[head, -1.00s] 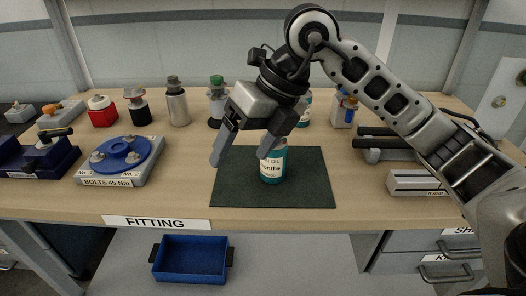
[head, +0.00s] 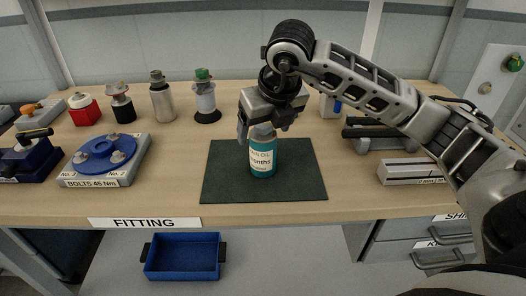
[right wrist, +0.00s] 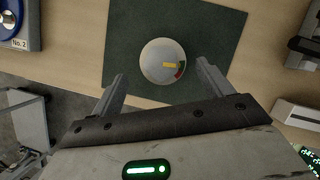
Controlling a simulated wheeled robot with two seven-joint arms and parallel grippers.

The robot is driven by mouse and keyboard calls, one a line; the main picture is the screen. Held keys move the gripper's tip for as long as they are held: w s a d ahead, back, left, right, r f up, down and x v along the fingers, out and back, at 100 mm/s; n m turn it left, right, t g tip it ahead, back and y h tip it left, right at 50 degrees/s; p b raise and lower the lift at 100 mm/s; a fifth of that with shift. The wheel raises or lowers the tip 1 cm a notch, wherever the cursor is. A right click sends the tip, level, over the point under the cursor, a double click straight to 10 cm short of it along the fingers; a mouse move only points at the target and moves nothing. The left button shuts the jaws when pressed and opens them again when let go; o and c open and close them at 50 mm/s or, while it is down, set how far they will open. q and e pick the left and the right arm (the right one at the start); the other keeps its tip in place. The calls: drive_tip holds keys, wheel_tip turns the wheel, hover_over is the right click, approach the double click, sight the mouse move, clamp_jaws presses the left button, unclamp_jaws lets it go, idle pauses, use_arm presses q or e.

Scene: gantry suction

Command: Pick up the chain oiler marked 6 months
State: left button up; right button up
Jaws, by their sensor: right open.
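A teal bottle (head: 263,163) with a white label stands upright on the dark green mat (head: 222,181). The label reads partly "OIL" and "onths"; its number cannot be read. My right gripper (head: 263,131) is open at the top of this bottle, with fingers pointing down and towards the front. In the right wrist view the bottle's pale round top (right wrist: 162,62) lies between and just beyond the two open fingers (right wrist: 161,72), with gaps on both sides. My left gripper is not in view.
Behind the mat stand a green-capped container (head: 205,103), a metal flask (head: 162,102) and a red jar (head: 83,109). A blue bolt fixture (head: 104,155) is at left, a grey block (head: 408,172) at right. The mat around the bottle is clear.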

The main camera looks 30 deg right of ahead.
sight(263, 137)
drive_tip(key=x, duration=0.5)
drive_tip(key=shift+d+p, duration=0.2)
drive_tip(key=shift+p, duration=0.15)
drive_tip(key=c, duration=1.3)
drive_tip(key=shift+r, duration=0.1)
drive_tip(key=shift+c, duration=0.8)
drive_tip(key=shift+r, duration=0.15)
